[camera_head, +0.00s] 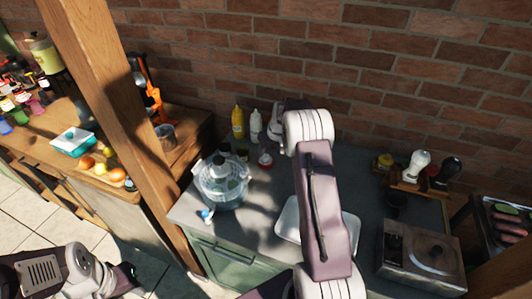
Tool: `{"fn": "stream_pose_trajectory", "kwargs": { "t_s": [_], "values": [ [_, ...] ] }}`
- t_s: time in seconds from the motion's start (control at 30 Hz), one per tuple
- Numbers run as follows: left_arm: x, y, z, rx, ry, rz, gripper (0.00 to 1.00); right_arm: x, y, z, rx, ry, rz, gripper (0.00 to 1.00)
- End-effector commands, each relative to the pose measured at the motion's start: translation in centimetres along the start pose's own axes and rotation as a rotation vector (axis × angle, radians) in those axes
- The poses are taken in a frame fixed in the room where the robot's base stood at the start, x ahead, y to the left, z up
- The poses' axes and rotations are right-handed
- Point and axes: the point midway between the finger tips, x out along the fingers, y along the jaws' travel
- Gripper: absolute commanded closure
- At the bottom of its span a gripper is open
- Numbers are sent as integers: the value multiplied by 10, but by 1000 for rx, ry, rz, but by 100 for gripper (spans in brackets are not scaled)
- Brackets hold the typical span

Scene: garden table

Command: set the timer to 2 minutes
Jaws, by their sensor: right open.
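I cannot make out a timer for certain. A small round red and white item (265,160) stands on the grey counter; it is too small for me to read any dial or marks. My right arm reaches across the counter, and my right gripper (275,123) is at its far end, partly hidden by the wrist. It is open and appears just above and right of the red and white item in the picture. My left gripper (128,279) is at the lower left, in front of the counter, away from these things; its jaws are unclear.
Yellow (238,122) and white (255,124) bottles stand by the brick wall. A clear lidded pot (222,183) is at the counter's left. A white tray (288,226) is partly hidden by my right arm. A metal box (420,256) is at right. A wooden post (120,110) rises at left.

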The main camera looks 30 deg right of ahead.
Motion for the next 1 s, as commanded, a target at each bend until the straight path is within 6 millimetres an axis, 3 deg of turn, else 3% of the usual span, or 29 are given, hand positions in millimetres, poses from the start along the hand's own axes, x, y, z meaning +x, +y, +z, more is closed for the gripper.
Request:
{"fn": "stream_pose_trajectory", "kwargs": {
  "t_s": [0.1,0.3,0.6,0.63,0.8,0.83,1.0],
  "values": [
    [-10,0,-1,0,0,0,64,24,-1,0,-1,-4,-1,46],
    [-15,0,-2,0,1,0,64,53,0,0,-1,-1,0,46],
    [-15,0,-2,0,1,0,64,58,0,0,-1,1,0,46],
    [-15,0,-2,0,0,0,64,58,0,0,-1,1,0,49],
    [-15,0,-2,0,1,0,64,58,0,0,-1,1,0,96],
    [-15,0,-2,0,1,0,64,58,0,0,-1,1,0,100],
    [-15,0,-2,0,1,0,64,58,-1,0,4,1,2,100]
  ]
}}
